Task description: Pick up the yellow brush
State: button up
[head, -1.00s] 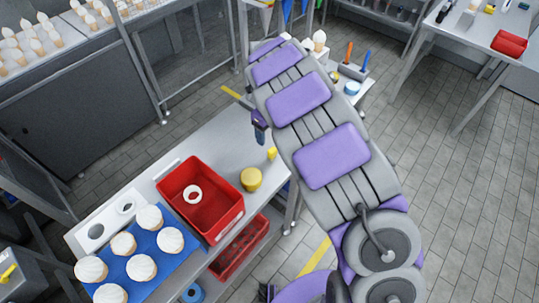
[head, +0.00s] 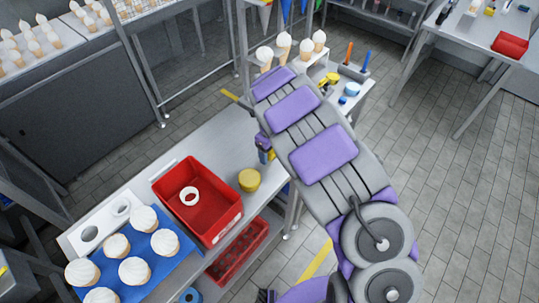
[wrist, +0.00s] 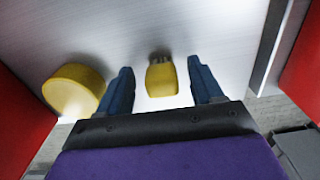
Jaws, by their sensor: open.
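The yellow brush (wrist: 161,78) lies on the metal table, in the middle of the wrist view. Its rounded yellow part faces my gripper and a darker end points away. My gripper (wrist: 160,66) is open, with one blue finger on each side of the brush and a visible gap on both sides. Whether the fingers are down at the brush's height is hard to tell. In the head view my gripper (head: 264,150) is over the table, partly behind my arm, and the brush is hidden there.
A yellow round block (head: 249,180) stands left of my gripper; it also shows in the wrist view (wrist: 75,90). A red bin (head: 198,202) with a white ring in it stands further left, near a blue mat (head: 150,268) with several white-topped pieces. The table edge is close on the right.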

jog(key=shift+d, duration=0.4)
jog(key=shift+c, duration=1.9)
jog(key=shift+a, duration=0.35)
jog(key=c, duration=0.7)
jog(key=shift+o, duration=0.2)
jog(key=shift+d, duration=0.15)
jog(key=shift+r, duration=0.25)
notch_tip(320, 180, up, 3)
jog(key=shift+f+p, duration=0.2)
jog(key=shift+p, duration=0.3)
jog(key=shift+r, duration=0.35)
jog(key=s+a, duration=0.1)
jog(key=s, duration=0.4)
jog(key=s+p, duration=0.1)
jog(key=s, duration=0.4)
jog(key=s+a+r+p, duration=0.1)
jog(key=s, duration=0.5)
jog(key=shift+a+r, duration=0.1)
jog(key=shift+a, duration=0.25)
jog(key=shift+w, duration=0.1)
